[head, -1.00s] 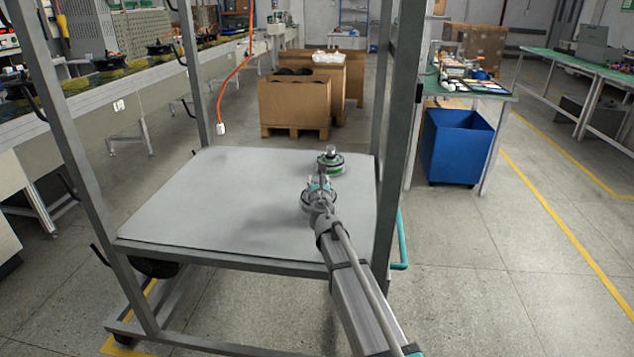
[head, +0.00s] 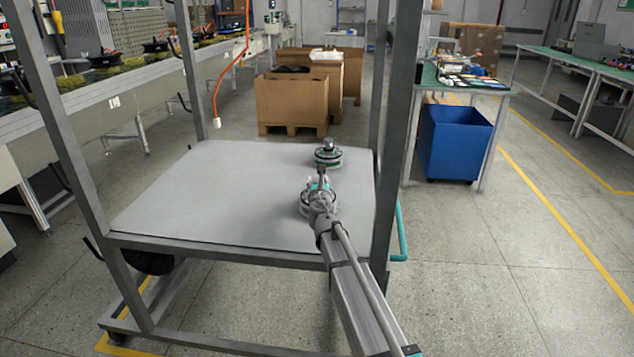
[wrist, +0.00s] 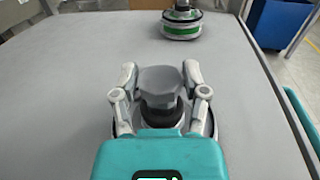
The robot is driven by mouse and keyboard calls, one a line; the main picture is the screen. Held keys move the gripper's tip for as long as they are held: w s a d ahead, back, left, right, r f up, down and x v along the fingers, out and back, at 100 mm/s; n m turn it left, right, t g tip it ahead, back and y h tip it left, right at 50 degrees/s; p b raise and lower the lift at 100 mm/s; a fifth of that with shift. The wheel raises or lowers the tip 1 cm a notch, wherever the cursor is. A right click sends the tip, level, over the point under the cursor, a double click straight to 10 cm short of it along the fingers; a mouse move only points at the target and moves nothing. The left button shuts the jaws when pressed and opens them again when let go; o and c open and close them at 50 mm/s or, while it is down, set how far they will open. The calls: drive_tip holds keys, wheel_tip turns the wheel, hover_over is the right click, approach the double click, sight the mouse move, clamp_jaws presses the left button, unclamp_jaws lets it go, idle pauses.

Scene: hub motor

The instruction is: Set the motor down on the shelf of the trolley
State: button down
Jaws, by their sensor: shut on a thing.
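The held motor (head: 305,208) is a round grey disc with an upright shaft, partly hidden by my arm. My gripper (head: 319,184) is shut on its shaft from the near side. In the wrist view the grey-capped shaft (wrist: 160,88) stands between the two fingers of the gripper (wrist: 160,74), and the disc is mostly hidden below. The motor is upright over the front right part of the trolley's grey shelf (head: 205,195). I cannot tell whether its underside touches the shelf.
A second motor with a green band (head: 328,157) stands on the shelf behind the held one, with a gap between. The trolley's right front post (head: 393,150) rises close to my arm. The shelf's left side is bare. A blue bin (head: 455,145) stands beyond.

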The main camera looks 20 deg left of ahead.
idle(0.3)
drive_tip(key=c, duration=0.6)
unclamp_jaws()
drive_tip(key=shift+f, duration=0.1)
drive_tip(key=o, duration=0.5)
drive_tip(key=v, duration=1.2)
drive_tip(key=shift+s, duration=0.1)
